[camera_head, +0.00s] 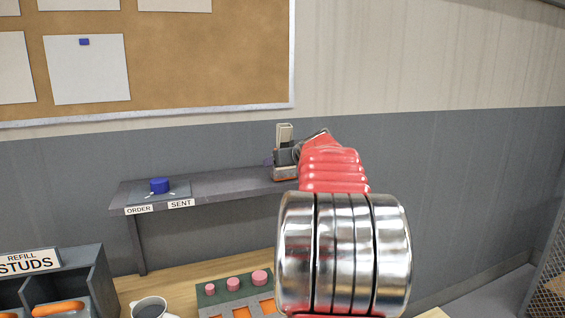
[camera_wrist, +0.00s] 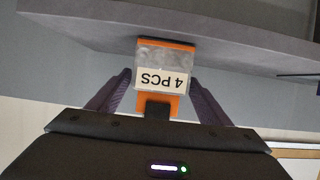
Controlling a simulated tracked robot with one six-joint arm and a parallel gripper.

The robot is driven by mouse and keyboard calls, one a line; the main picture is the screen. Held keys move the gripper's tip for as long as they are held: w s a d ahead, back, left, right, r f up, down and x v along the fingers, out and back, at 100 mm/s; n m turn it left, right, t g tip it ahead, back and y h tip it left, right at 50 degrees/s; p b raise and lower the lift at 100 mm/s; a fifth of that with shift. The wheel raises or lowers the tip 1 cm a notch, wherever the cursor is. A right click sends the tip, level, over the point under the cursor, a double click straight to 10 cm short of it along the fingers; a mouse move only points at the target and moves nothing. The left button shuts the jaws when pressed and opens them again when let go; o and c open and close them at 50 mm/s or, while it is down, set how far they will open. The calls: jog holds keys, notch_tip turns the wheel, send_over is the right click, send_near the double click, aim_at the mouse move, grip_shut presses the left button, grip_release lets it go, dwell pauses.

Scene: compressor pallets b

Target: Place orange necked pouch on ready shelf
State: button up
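The orange pouch (camera_wrist: 162,70) shows in the wrist view with a clear front, a "4 PCS" label that appears upside down, and an orange neck. Its base meets the grey shelf (camera_wrist: 230,38). My gripper (camera_wrist: 160,84) is open, with a dark finger on each side of the pouch and gaps beside the neck. In the head view my gripper (camera_head: 283,152) is at the right end of the grey wall shelf (camera_head: 235,184). Only a small orange part of the pouch (camera_head: 285,178) shows there; my arm hides the shelf's right end.
A blue round object (camera_head: 159,185) stands on the shelf's left part, above labels "ORDER" and "SENT". Below are a mug (camera_head: 150,308), a green block with pink knobs (camera_head: 233,292) and a "REFILL STUDS" bin (camera_head: 90,275). The shelf's middle is clear.

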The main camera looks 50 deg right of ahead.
jog(key=shift+o, duration=0.6)
jog(key=shift+s+r, duration=0.1)
jog(key=shift+s+a+r, duration=0.1)
jog(key=shift+s+a, duration=0.05)
jog(key=shift+s, duration=0.05)
jog(key=v, duration=1.1)
jog(key=shift+s, duration=0.15)
jog(key=shift+a, duration=0.1)
